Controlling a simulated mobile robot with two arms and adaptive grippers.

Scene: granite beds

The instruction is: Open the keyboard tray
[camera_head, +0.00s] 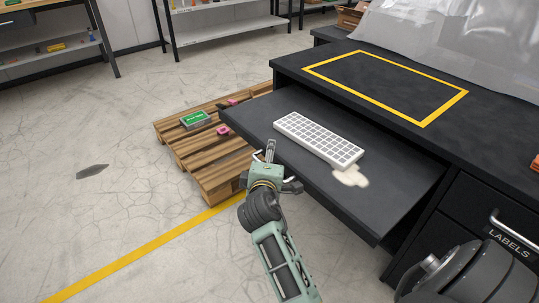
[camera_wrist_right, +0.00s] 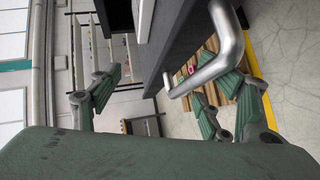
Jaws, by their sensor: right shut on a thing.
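The dark keyboard tray (camera_head: 300,165) stands pulled out from under the black desk, with a white keyboard (camera_head: 318,140) on it. In the right wrist view my right gripper (camera_wrist_right: 165,100) is shut on a bent metal bar handle (camera_wrist_right: 205,70).
A pale spill-like patch (camera_head: 350,177) lies on the tray by the keyboard. A drawer marked LABELS (camera_head: 465,205) is at right. A wooden pallet (camera_head: 222,182) with a green box (camera_head: 195,120) stands left of the tray. The floor at far left is mostly clear.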

